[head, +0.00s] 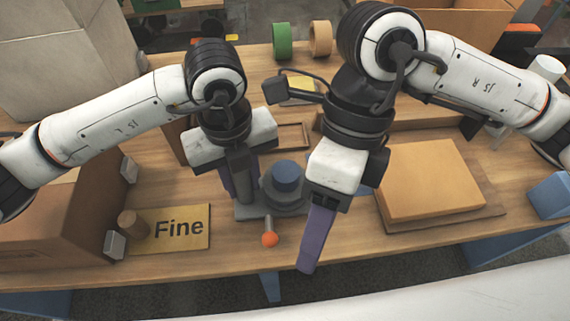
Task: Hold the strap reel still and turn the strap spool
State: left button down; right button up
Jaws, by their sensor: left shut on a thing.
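The strap reel (255,212) is a dark grey device with a flat base near the middle of the table. Its round grey part bears a blue cylinder (286,174), which I take to be the strap spool. A short handle with an orange ball (269,240) sticks out at the front. My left gripper (240,188) points down at the reel's left side, its purple fingers shut on a grey upright part there. My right gripper (308,260) hangs to the right of the reel, apart from the spool. Its purple fingers overlap, so their opening is hidden.
A yellow "Fine" plate (185,229) and a brown cylinder (131,224) lie at the left by a brown box (60,228). A cardboard box (432,178) lies on the right. A green roll (282,41) and a tan roll (321,38) stand at the back.

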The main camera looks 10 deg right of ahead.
jog(key=s+n+g+y, duration=0.2)
jog(key=n+g, duration=0.1)
jog(key=n+t+y, duration=0.2)
jog(key=t+y, duration=0.6)
jog(key=y, duration=0.6)
send_near(285, 171)
jog(key=shift+s+d+r, duration=0.1)
jog(key=shift+s+d, duration=0.1)
jog(key=shift+d, duration=0.2)
jog(key=shift+s+d+r, duration=0.1)
jog(key=shift+s+d, duration=0.1)
jog(key=shift+d, duration=0.2)
jog(key=shift+w+f+t, duration=0.1)
jog(key=shift+t, duration=0.3)
jog(key=a, duration=0.7)
jog(key=w+a, duration=0.1)
jog(key=a, duration=0.3)
jog(key=shift+a, duration=0.35)
jog(key=c, duration=1)
